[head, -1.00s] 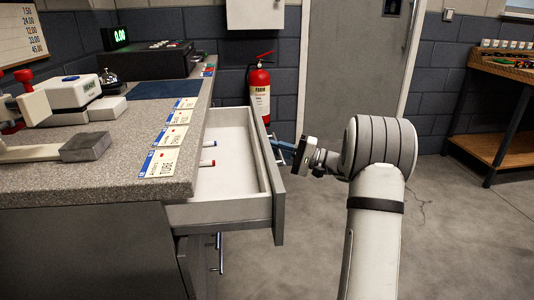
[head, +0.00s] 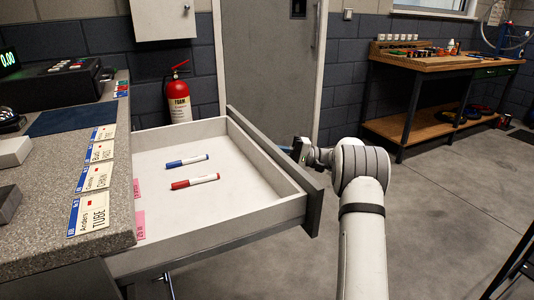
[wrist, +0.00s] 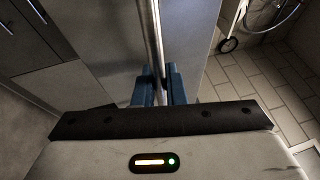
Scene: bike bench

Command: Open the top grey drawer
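The top grey drawer (head: 272,165) stands well out from the bench in the head view, its white inside in plain sight. A blue marker (head: 187,161), a red marker (head: 195,182) and pink slips (head: 139,224) lie in it. My gripper (head: 286,149) is at the outer side of the drawer front, which partly hides the fingers. In the wrist view my blue gripper fingers (wrist: 160,84) are closed on either side of the drawer's metal handle bar (wrist: 156,35).
The bench top (head: 40,170) carries name cards (head: 95,177) along its edge. A fire extinguisher (head: 177,97) stands behind the drawer. A wooden workbench (head: 440,65) is at the back right. The floor right of my arm is mostly clear.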

